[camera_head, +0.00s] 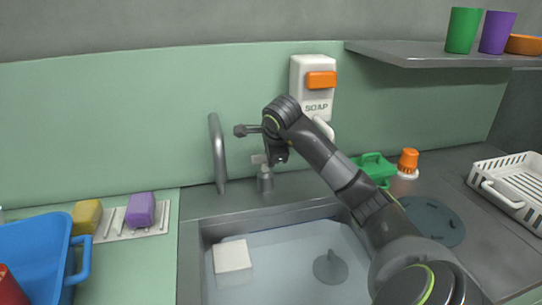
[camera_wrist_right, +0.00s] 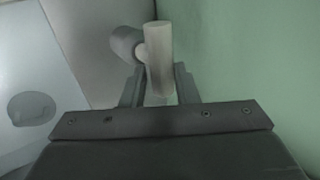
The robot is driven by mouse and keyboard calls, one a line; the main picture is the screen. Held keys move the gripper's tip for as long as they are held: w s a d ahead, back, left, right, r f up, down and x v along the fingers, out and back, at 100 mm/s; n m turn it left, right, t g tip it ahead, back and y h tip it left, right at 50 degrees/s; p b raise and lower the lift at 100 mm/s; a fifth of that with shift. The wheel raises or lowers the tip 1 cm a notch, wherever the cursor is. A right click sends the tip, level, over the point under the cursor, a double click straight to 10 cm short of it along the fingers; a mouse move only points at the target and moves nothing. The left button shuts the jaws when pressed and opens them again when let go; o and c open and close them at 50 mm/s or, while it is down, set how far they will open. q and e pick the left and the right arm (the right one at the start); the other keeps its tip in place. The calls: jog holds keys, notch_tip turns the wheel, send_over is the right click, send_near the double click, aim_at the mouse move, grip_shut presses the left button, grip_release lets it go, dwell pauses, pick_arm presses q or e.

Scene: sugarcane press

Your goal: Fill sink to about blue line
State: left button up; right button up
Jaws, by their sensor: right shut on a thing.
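The sink (camera_head: 191,262) is in the lower middle of the head view. Its inside looks pale blue, as if it holds water, but the level is hard to read and I cannot make out a blue line. A dark plug-like piece (camera_head: 330,267) and a white block (camera_head: 232,256) show in it. The grey tap spout (camera_head: 218,150) rises behind the sink. The tap's lever base (camera_head: 265,180) stands to its right. My right gripper (camera_head: 277,155) is just above that base. In the right wrist view, its fingers (camera_wrist_right: 158,88) are shut on a pale cylindrical handle (camera_wrist_right: 158,55). My left gripper is out of view.
A soap dispenser (camera_head: 312,90) hangs on the wall behind my right arm. A green basket (camera_head: 372,168), orange-capped bottle (camera_head: 408,162) and white rack (camera_head: 508,187) are at right. Purple (camera_head: 140,210) and yellow (camera_head: 87,216) sponges and a blue tub (camera_head: 35,255) are at left.

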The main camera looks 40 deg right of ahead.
jog(key=shift+w+d+r, duration=0.1)
jog(key=shift+r, duration=0.15)
jog(key=o, duration=0.9)
jog(key=shift+f, duration=0.15)
pick_arm(q)
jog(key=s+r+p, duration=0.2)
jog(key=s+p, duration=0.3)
jog(key=p, duration=0.2)
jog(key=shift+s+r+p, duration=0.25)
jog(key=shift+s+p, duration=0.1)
jog(key=shift+p, duration=0.05)
pick_arm(e)
jog(key=v, duration=1.7)
